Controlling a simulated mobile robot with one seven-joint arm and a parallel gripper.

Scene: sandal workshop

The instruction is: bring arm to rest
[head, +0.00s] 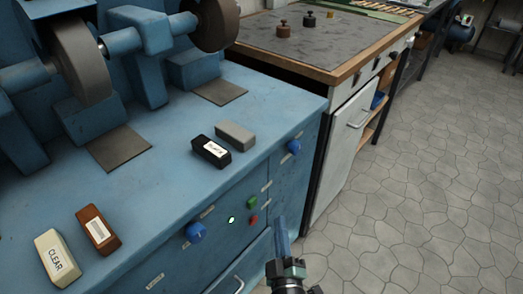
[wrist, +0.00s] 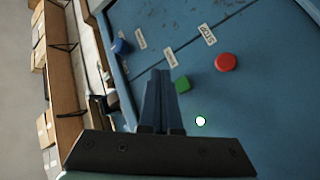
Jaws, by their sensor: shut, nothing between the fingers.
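My gripper (head: 280,226) shows in the head view at the bottom, right of centre, in front of the blue machine cabinet (head: 262,236). Its fingers point up in that view, near the cabinet's front panel. In the wrist view my gripper (wrist: 161,78) has its two fingers side by side, shut, with nothing held. They point towards the front panel, beside a green button (wrist: 183,84). I cannot tell the exact gap to the panel. Most of my arm is outside the head view.
The front panel carries a red button (wrist: 225,62), a white light (wrist: 200,121) and blue knobs (head: 195,232). Several bars, including a black one (head: 205,154), lie on the cabinet top below the grinding wheels. A workbench (head: 350,62) stands behind. Open stone floor (head: 430,170) lies right.

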